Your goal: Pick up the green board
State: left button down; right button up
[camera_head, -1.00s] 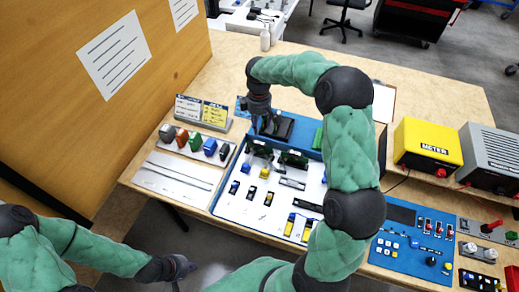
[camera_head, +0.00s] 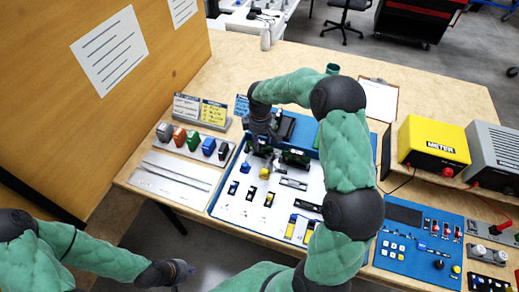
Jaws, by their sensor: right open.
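A bright green flat piece (camera_head: 317,141) shows at the back of the blue-edged tray (camera_head: 224,181), mostly hidden behind my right arm. Dark green board-like parts (camera_head: 296,158) lie nearer on the tray's white floor; I cannot tell which of these is the green board. My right gripper (camera_head: 262,143) points down, open, over the tray's back left, close to a dark part there. Whether it touches anything is unclear. My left gripper (camera_head: 182,270) is low at the front left, in front of the table and far from the tray; its fingers are too small to read.
A row of coloured blocks (camera_head: 193,142) and a card stand (camera_head: 200,112) are left of the tray. A yellow meter (camera_head: 432,145), a grey instrument (camera_head: 494,160) and a blue control panel (camera_head: 415,243) stand right. A clipboard (camera_head: 378,100) lies behind; the table's back is mostly clear.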

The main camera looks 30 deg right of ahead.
jog(key=shift+f, duration=0.85)
grip_shut()
jog(key=shift+r, duration=0.1)
notch_tip(320, 180, up, 10)
jog(key=p, duration=0.2)
jog(key=shift+p, duration=0.4)
